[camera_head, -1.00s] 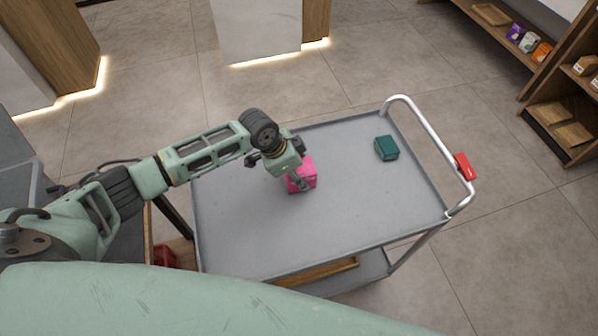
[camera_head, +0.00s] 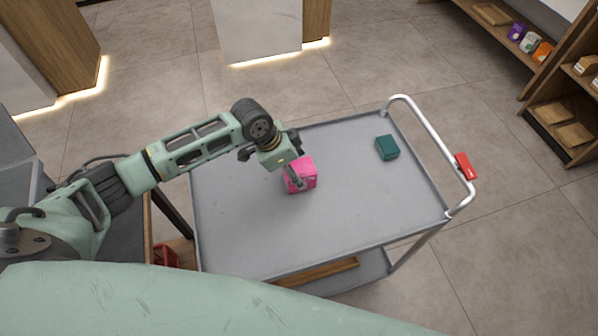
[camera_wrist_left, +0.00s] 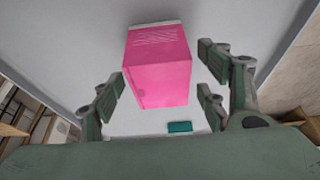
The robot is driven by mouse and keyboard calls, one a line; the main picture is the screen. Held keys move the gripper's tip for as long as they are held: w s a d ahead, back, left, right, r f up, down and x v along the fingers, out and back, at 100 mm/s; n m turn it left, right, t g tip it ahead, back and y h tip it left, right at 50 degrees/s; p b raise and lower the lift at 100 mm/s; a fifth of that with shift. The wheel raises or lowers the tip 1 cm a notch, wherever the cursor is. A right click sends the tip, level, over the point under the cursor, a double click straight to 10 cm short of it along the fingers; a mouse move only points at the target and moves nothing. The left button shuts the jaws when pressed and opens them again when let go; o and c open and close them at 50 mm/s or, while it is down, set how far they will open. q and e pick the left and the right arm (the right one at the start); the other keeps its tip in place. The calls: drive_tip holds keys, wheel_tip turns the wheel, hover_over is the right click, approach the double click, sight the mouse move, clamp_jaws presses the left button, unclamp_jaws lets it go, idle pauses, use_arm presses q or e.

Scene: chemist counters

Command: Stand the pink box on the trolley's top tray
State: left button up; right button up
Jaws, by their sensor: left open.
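The pink box (camera_head: 303,174) stands on the grey top tray (camera_head: 330,230) of the trolley, left of the tray's middle. My left gripper (camera_head: 294,176) is open beside and slightly above the box, partly covering its left side in the head view. In the left wrist view the pink box (camera_wrist_left: 157,66) lies ahead of the spread fingers (camera_wrist_left: 165,100), with a gap on both sides. No finger appears to grip it. My right gripper is not in view.
A dark green box (camera_head: 387,147) sits on the tray's far right part; it also shows in the wrist view (camera_wrist_left: 180,127). The trolley's metal handle (camera_head: 432,140) with a red piece (camera_head: 466,166) rises at the right.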

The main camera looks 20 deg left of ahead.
use_arm(q)
drive_tip(key=v, duration=0.9)
drive_tip(key=shift+s+f, duration=0.1)
